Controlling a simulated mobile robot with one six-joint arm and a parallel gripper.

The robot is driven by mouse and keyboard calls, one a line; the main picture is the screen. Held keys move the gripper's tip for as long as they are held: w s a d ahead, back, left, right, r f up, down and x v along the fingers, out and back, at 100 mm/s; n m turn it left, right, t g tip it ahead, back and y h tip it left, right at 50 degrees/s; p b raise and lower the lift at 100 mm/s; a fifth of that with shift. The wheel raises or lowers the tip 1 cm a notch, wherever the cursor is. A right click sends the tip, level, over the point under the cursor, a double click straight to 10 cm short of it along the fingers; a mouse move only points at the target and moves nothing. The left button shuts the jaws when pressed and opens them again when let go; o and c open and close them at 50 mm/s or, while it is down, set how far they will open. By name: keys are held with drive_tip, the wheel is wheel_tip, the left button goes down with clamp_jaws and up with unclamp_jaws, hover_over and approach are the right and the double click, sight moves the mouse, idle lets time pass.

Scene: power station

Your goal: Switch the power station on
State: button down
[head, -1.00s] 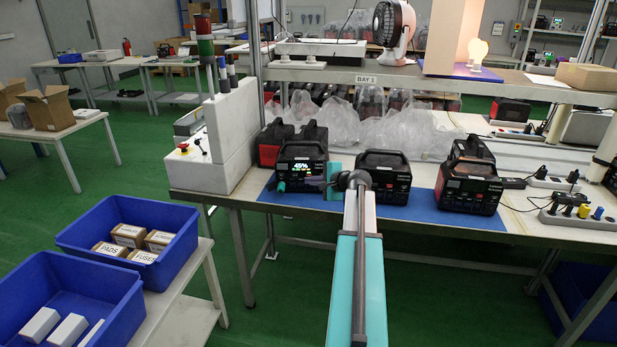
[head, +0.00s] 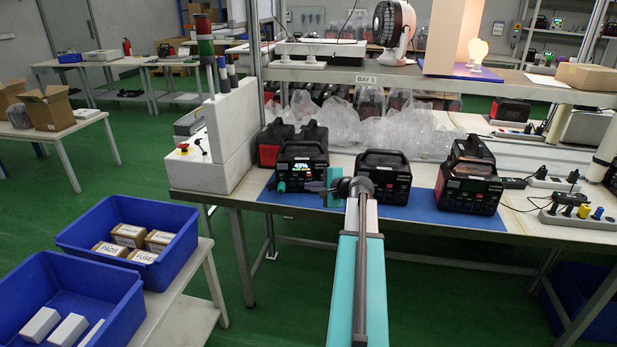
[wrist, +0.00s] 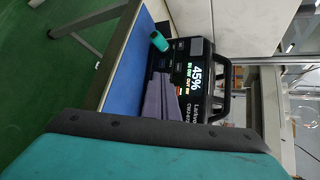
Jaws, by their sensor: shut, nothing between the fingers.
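The black power station (head: 302,165) stands on the blue mat at the left of the bench. Its screen is lit and reads 45%. The same power station (wrist: 192,65) shows sideways in the wrist view, its screen and front panel facing my gripper. A teal plug-like cylinder (head: 281,186) sticks out of its lower front; it also shows in the wrist view (wrist: 158,41). My gripper (wrist: 164,80) is shut and empty, its purple-grey fingers in front of the panel and hiding part of it. I cannot tell whether the fingertips touch it.
Other black units stand on the blue mat (head: 425,213): one in the middle (head: 384,176) and one at the right (head: 470,182). A grey box with a red button (head: 183,147) is at the left end. Power strips (head: 567,218) lie at the right. Blue bins (head: 75,290) stand front left.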

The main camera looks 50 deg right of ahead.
drive_tip(key=shift+s+a, duration=0.8)
drive_tip(key=shift+a, duration=0.05)
